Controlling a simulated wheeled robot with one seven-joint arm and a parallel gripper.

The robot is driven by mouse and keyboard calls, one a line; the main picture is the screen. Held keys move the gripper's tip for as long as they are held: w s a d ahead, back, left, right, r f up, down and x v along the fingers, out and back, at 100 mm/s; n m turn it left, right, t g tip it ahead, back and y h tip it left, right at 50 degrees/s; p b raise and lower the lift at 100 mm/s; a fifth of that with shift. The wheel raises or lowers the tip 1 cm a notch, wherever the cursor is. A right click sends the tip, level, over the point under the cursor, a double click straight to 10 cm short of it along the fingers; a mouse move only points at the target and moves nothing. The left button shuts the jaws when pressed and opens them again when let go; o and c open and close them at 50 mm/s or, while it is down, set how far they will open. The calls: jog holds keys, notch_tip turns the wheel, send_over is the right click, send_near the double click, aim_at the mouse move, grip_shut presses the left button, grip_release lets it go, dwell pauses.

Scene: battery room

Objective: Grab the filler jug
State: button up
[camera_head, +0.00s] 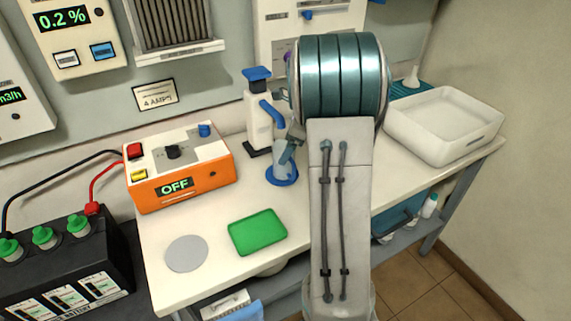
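A white bottle-like container (259,128) with a blue cap and a bent blue spout stands upright on a dark base at the back middle of the bench. Just right of it, a small pale bluish vessel (281,158) stands on a round blue base (282,177), partly covered by a grey-teal piece. I cannot tell for sure which of the two is the filler jug. My arm, with its large teal joint, reaches over the bench right beside both. It hides most of my gripper; the grey-teal piece (290,150) may be part of it. Its opening and any contact are unclear.
An orange and white unit (180,168) reading OFF is left of the containers. A green tray (257,232) and a grey disc (186,253) lie in front. A white basin (443,124) stands at the right. A black battery (65,270) is at lower left.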

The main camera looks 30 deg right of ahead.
aim_at(286, 165)
jog(key=x, duration=0.4)
jog(key=shift+d, duration=0.25)
jog(key=c, duration=1.2)
jog(key=shift+r+p, duration=0.15)
jog(key=shift+p, duration=0.2)
